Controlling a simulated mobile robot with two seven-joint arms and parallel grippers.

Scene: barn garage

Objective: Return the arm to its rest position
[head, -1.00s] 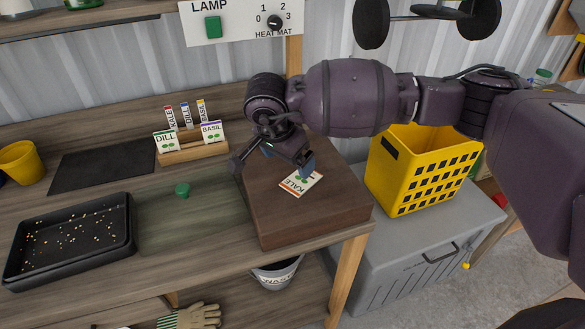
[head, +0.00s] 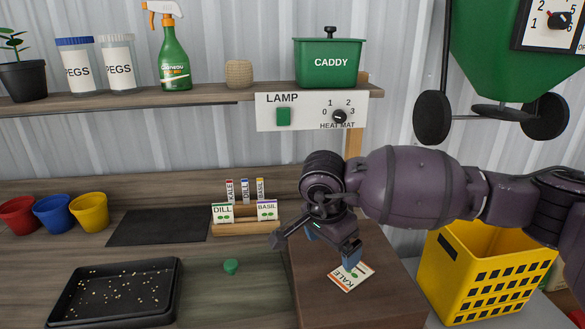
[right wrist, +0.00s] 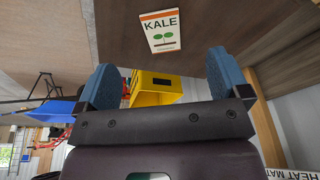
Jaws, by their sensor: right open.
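My right arm reaches in from the right in the head view. My right gripper (head: 332,246) is above the brown wooden block on the bench. In the right wrist view its two blue fingers (right wrist: 163,84) are spread apart with nothing between them. A KALE seed packet (head: 351,276) lies flat on the brown block (head: 385,299), just below and beside the fingertips. The packet also shows in the right wrist view (right wrist: 160,31), beyond the fingers and apart from them. My left gripper is not in view.
A rack (head: 247,228) with DILL and BASIL packets stands left of my gripper. A black seed tray (head: 120,318) lies front left. A yellow crate (head: 485,262) stands right, below my forearm. The shelf (head: 215,99) holds a green caddy (head: 329,66) and spray bottle (head: 173,52).

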